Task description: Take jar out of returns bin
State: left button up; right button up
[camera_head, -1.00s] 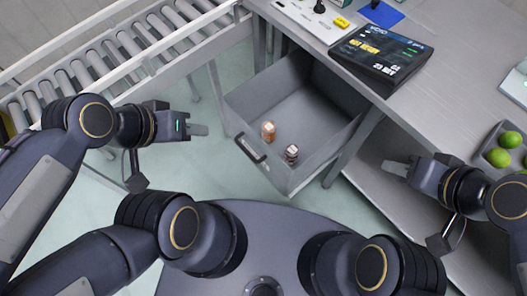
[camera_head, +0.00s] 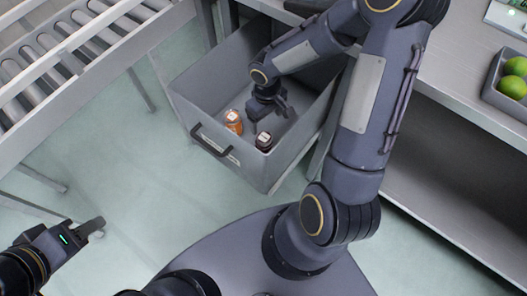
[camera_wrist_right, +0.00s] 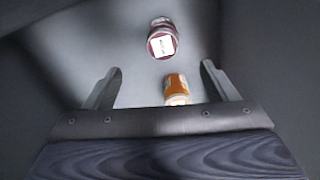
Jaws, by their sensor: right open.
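The returns bin (camera_head: 237,169) is an open grey drawer-like bin with a dark handle. Inside it, near its front, stand an orange jar (camera_head: 233,122) and a dark jar (camera_head: 264,141) with a pale label on top. My right gripper (camera_head: 270,116) is down inside the bin, just behind the jars, open and empty. In the right wrist view the dark jar (camera_wrist_right: 161,44) lies ahead of the fingers, and the orange jar (camera_wrist_right: 176,88) is between them, low in the picture. My left gripper (camera_head: 92,228) is outside the bin at lower left; its jaw opening is unclear.
A roller conveyor (camera_head: 75,45) runs along the upper left. A metal table (camera_head: 450,75) with a tray of green fruit (camera_head: 513,85) is at the right. The bin walls close in around my right gripper. The floor left of the bin is clear.

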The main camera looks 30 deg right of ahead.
aim_at(264, 138)
jog(key=f+b, duration=0.1)
jog(key=f, duration=0.3)
jog(key=f+b, duration=0.1)
jog(key=f, duration=0.3)
jog(key=shift+w+a+f, duration=0.1)
jog(key=shift+w+a, duration=0.05)
jog(key=shift+a, duration=0.05)
notch_tip(264, 138, down, 6)
jog(key=shift+f+b, duration=0.1)
jog(key=shift+b, duration=0.95)
jog(key=c, duration=1.3)
